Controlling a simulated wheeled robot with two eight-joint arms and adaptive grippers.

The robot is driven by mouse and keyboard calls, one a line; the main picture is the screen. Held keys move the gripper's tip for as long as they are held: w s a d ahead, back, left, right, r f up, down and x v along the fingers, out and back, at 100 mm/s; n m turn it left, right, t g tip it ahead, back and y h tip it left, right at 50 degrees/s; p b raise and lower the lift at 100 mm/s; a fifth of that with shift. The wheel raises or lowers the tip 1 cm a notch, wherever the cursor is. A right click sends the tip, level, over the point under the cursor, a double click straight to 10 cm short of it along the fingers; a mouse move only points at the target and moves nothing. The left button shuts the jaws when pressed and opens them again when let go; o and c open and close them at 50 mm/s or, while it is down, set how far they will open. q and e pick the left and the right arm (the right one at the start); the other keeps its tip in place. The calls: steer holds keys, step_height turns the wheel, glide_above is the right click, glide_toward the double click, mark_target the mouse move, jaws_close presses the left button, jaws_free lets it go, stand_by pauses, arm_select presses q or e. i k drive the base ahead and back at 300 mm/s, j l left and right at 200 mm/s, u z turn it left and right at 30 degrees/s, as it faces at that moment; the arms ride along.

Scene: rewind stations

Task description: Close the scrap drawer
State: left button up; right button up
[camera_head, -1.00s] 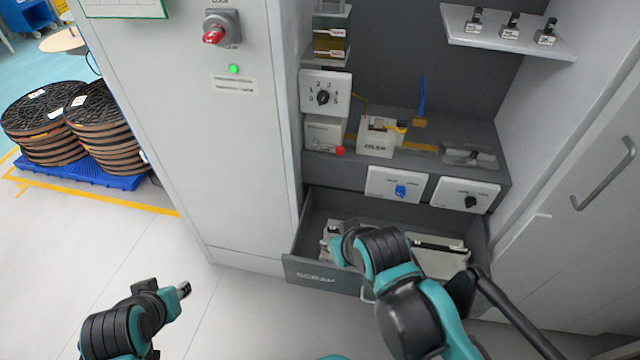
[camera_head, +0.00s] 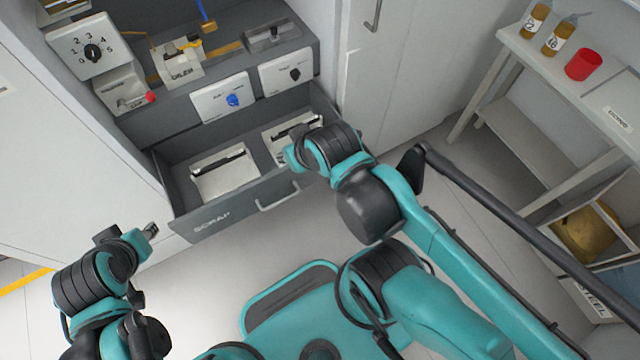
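The grey scrap drawer (camera_head: 196,216), with "SCRAP" lettered on its front, is pulled out below the cabinet's work shelf. Two pale, box-like items with dark slots lie inside, one at the left (camera_head: 224,178) and one at the right. A light bar handle (camera_head: 279,197) is on the drawer front. My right gripper (camera_head: 292,158) is over the right part of the drawer and hides part of the right item; its fingers are too small and covered to read. My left gripper (camera_head: 152,230) is in front of the drawer's left end, apart from it, with its fingertips close together.
Above the drawer are a blue-knob panel (camera_head: 222,98), a black-knob panel (camera_head: 286,73) and a numbered dial (camera_head: 91,50). At right stands a shelf rack (camera_head: 545,75) with bottles and a red cup (camera_head: 583,64). The floor before the drawer is clear.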

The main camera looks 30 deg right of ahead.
mark_target(195, 221)
steer(key=z, duration=0.6)
steer(key=k+j, duration=0.25)
steer(key=k, duration=0.25)
steer(key=k+j+z, duration=0.1)
steer(key=k+j, duration=0.15)
steer(key=k, duration=0.25)
